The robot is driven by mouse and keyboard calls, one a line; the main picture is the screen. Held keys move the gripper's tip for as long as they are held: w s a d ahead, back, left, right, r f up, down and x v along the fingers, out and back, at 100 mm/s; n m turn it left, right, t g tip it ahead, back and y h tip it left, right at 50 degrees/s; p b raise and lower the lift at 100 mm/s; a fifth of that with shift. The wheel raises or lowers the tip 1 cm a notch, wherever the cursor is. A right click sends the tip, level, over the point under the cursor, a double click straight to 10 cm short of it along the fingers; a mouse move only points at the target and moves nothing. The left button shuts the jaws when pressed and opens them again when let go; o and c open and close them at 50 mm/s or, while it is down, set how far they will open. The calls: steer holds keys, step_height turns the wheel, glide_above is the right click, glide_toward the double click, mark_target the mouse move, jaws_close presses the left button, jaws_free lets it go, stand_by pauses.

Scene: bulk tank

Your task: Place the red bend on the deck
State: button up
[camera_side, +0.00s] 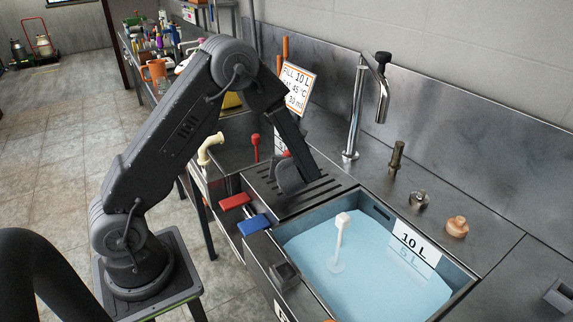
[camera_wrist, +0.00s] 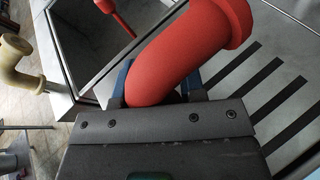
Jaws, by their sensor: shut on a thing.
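The red bend (camera_wrist: 190,50) is a thick curved pipe piece with a wider collar at one end. My gripper (camera_wrist: 158,88) is shut on it, with blue-edged fingers on both sides of its lower end in the wrist view. In the side view my gripper (camera_side: 288,178) is low over the slotted deck (camera_side: 318,193), and only a small red part of the bend (camera_side: 287,154) shows beside it. The deck's dark slots also show at the right of the wrist view (camera_wrist: 300,70). Whether the bend touches the deck is hidden.
Right of the deck is a basin of blue water (camera_side: 310,255) with a white upright piece (camera_side: 341,235). Left is an empty basin with a red-topped rod (camera_side: 255,148) and a cream bend (camera_side: 210,148). Red (camera_side: 235,201) and blue (camera_side: 254,224) handles stick out in front.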

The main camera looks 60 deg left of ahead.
steer(key=shift+f, duration=0.25)
steer(key=shift+f, duration=0.1)
steer(key=o, duration=1)
